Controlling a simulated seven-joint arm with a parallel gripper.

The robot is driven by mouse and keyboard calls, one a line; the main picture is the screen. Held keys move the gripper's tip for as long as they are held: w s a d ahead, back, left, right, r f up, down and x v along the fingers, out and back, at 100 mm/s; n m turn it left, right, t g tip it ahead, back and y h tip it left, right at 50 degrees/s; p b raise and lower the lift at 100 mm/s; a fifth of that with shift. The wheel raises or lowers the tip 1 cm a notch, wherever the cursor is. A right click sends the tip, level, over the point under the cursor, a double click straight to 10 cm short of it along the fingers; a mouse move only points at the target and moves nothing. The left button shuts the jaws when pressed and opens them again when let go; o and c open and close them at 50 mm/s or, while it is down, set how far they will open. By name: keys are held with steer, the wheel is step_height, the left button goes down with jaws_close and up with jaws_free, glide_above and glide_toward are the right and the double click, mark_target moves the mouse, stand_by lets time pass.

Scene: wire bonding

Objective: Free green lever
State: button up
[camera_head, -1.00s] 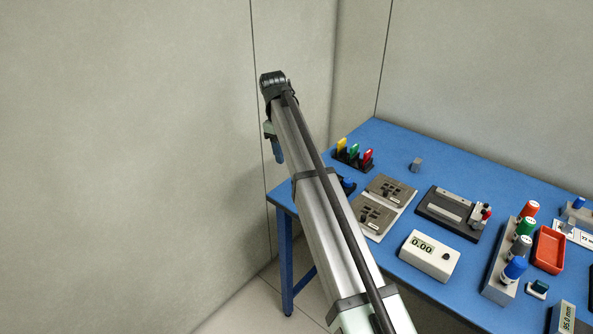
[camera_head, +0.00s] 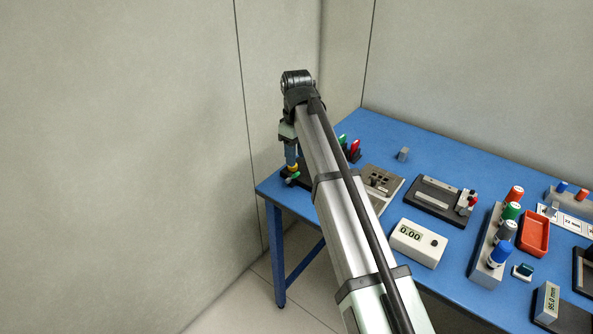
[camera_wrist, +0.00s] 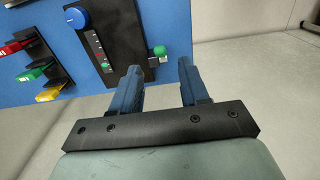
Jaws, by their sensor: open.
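A black device (camera_wrist: 118,20) with a blue knob (camera_wrist: 74,18) and a marked slot shows at the top of the wrist view. A short lever with a green end (camera_wrist: 160,51) sticks out from its right side. My gripper (camera_wrist: 160,67) is open, its two blue fingers on either side of the green end in the picture; I see no contact. In the head view my gripper (camera_head: 290,158) is over the table's near left corner, with a green end (camera_head: 293,179) just below it. My arm hides most of the device there.
A black rack with red (camera_wrist: 14,47), green (camera_wrist: 34,71) and yellow (camera_wrist: 49,95) pieces stands beside the device.

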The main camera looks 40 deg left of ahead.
mark_target(293, 177)
steer(key=shift+f, duration=3.2)
steer(key=shift+c, duration=0.4)
jaws_close()
